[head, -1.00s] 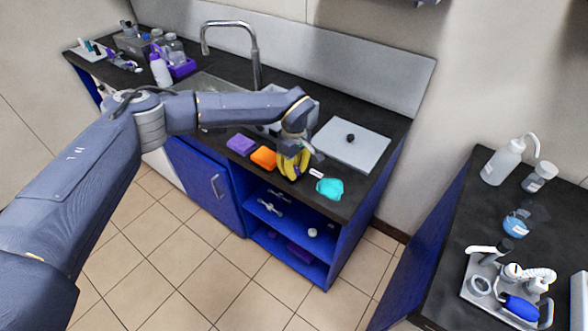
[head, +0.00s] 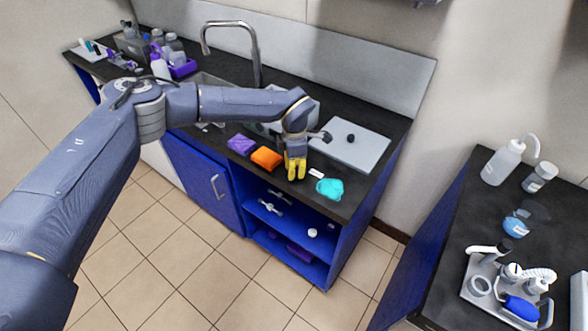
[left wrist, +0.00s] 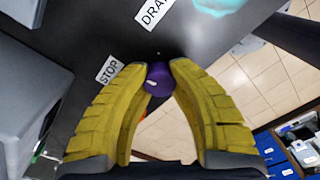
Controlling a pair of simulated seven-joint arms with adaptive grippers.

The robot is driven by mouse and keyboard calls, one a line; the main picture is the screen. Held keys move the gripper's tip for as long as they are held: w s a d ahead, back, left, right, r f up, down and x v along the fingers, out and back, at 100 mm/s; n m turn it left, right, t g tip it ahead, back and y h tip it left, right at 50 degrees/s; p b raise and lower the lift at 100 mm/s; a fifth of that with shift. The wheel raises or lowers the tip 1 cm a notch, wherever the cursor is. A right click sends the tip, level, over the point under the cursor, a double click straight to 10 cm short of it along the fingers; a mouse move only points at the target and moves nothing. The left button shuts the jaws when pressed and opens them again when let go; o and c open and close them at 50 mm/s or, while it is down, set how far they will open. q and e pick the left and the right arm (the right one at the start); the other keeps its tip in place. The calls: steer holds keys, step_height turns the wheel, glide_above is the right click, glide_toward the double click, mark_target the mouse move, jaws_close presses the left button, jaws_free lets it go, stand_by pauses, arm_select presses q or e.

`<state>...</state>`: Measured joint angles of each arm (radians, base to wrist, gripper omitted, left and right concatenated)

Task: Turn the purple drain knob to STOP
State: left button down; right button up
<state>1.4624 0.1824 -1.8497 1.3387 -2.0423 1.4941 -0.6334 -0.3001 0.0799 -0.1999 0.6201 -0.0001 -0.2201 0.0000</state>
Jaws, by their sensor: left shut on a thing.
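The purple drain knob (left wrist: 159,80) sits between the fingertips in the left wrist view, with a small pale mark on its left side. The yellow fingers of my left gripper (left wrist: 158,70) are shut on it. A white STOP label (left wrist: 108,70) lies left of the knob, and a DRAIN label (left wrist: 152,12), partly cut off, lies above it. In the head view my left gripper (head: 296,166) is at the counter's front edge and hides the knob. My right gripper is not in view.
An orange sponge (head: 267,158) and a purple sponge (head: 241,145) lie left of the gripper. A teal cloth (head: 330,188) lies to its right. A grey plate (head: 350,152) with a black knob is behind it. Open blue shelves (head: 330,245) are below.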

arm_select(q)
steer(key=n, duration=0.6)
steer(key=shift+d, duration=0.2)
steer(key=shift+n, duration=0.3)
stand_by(0.3)
steer(key=c, duration=1.3)
jaws_free()
steer(key=shift+c, duration=0.2)
steer(key=o, duration=0.3)
steer(key=shift+a, duration=0.1)
steer(key=shift+r, duration=0.1)
step_height(320, 180, up, 12)
steer(key=shift+f, duration=0.1)
